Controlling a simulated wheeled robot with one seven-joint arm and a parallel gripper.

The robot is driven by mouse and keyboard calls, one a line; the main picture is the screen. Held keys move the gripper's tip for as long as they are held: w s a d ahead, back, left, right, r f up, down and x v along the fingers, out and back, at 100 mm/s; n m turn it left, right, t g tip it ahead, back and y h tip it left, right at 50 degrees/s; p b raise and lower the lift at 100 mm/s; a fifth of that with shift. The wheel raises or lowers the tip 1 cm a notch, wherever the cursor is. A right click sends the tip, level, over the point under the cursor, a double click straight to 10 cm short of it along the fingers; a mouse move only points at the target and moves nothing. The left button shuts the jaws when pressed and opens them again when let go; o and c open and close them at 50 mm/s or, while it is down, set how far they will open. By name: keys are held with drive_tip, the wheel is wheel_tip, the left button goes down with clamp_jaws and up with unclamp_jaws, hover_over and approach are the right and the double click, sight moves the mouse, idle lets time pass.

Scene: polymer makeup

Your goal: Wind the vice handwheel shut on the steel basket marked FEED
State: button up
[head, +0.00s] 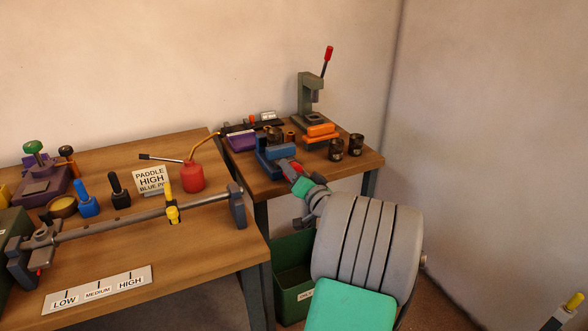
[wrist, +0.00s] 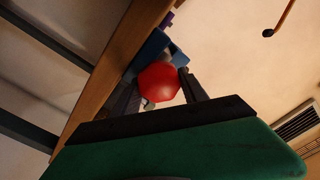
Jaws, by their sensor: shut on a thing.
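The blue vice (head: 272,160) stands near the front edge of the right bench. It also shows in the wrist view (wrist: 152,47), behind a round red handwheel knob (wrist: 159,82). My gripper (head: 293,176) reaches the vice's front side. In the wrist view its two dark fingers stand either side of the red knob, shut on it. The rest of the handwheel is hidden. A small dark round thing (head: 273,133) sits at the top of the vice; I cannot tell if it is the basket. Two dark cups (head: 336,149) (head: 356,144) stand right of the vice, their marks unreadable.
A green press (head: 311,100) with a red-tipped lever and orange blocks (head: 320,135) stand behind the vice. A red oil can (head: 192,177) is on the left bench, its spout pointing toward the vice. A green bin (head: 291,278) stands below, beside my arm.

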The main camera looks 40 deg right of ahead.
drive_tip(key=m+p, duration=0.2)
drive_tip(key=m, duration=0.3)
drive_tip(key=shift+d+m+p, duration=0.1)
drive_tip(key=shift+m+p, duration=0.2)
drive_tip(key=shift+p, duration=0.05)
drive_tip(key=m+p, duration=0.2)
drive_tip(key=m, duration=0.1)
drive_tip(key=shift+f+m+p, duration=0.2)
drive_tip(key=shift+m+p, duration=0.75)
drive_tip(key=shift+m, duration=0.75)
drive_tip(key=o, duration=1.3)
drive_tip(key=shift+f, duration=0.1)
drive_tip(key=shift+f, duration=0.15)
